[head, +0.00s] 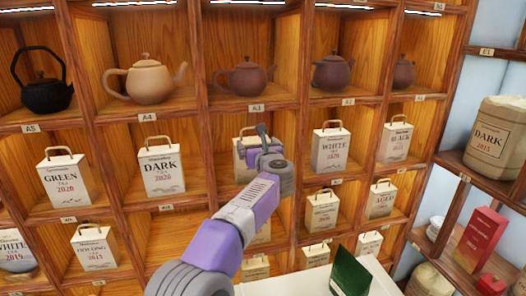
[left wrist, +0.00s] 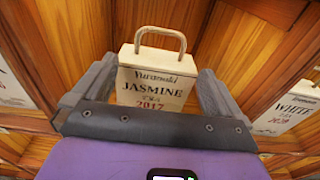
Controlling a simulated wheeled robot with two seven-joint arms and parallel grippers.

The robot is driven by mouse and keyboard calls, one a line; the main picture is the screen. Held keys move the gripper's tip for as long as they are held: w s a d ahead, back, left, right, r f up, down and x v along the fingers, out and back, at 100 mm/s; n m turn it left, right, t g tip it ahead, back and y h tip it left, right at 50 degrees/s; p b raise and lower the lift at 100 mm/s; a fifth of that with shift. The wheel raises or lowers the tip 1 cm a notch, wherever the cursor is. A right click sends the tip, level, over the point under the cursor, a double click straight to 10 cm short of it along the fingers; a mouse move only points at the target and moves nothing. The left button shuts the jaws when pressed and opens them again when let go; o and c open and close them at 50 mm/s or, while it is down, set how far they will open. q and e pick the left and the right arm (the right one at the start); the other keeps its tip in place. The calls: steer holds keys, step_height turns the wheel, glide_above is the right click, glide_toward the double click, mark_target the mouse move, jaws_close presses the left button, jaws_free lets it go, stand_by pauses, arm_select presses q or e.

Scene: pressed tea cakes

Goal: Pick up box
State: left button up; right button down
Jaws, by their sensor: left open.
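A cream box with a wire-like handle, lettered JASMINE TEA 2017 (left wrist: 158,84), stands upright in a wooden shelf compartment in the left wrist view. In the head view the same box (head: 241,172) is mostly hidden behind my left gripper (head: 258,145). The left gripper reaches into that compartment. Its two grey fingers (left wrist: 155,95) are apart, one on each side of the box; whether they touch it I cannot tell. The lower part of the box is hidden by the gripper. My right gripper is not in view.
Similar boxes stand in neighbouring compartments, including DARK 2020 (head: 161,172) and WHITE (head: 330,150). Teapots (head: 145,78) fill the row above. Wooden dividers (head: 205,130) enclose each compartment. A green package (head: 350,275) stands on a white surface (head: 300,284) in front.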

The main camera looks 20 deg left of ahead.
mark_target(253, 142)
arm_select(q)
steer(key=shift+w+a+r, duration=0.1)
steer(key=shift+w+a, duration=0.25)
steer(key=p+x, duration=0.4)
steer(key=shift+w+a+r+p, duration=0.15)
steer(key=shift+w+r+p, duration=0.15)
steer(key=shift+r+p, duration=0.1)
steer(key=shift+w+a+f, duration=0.1)
steer(key=shift+w+a, duration=0.25)
steer(key=shift+a, duration=0.05)
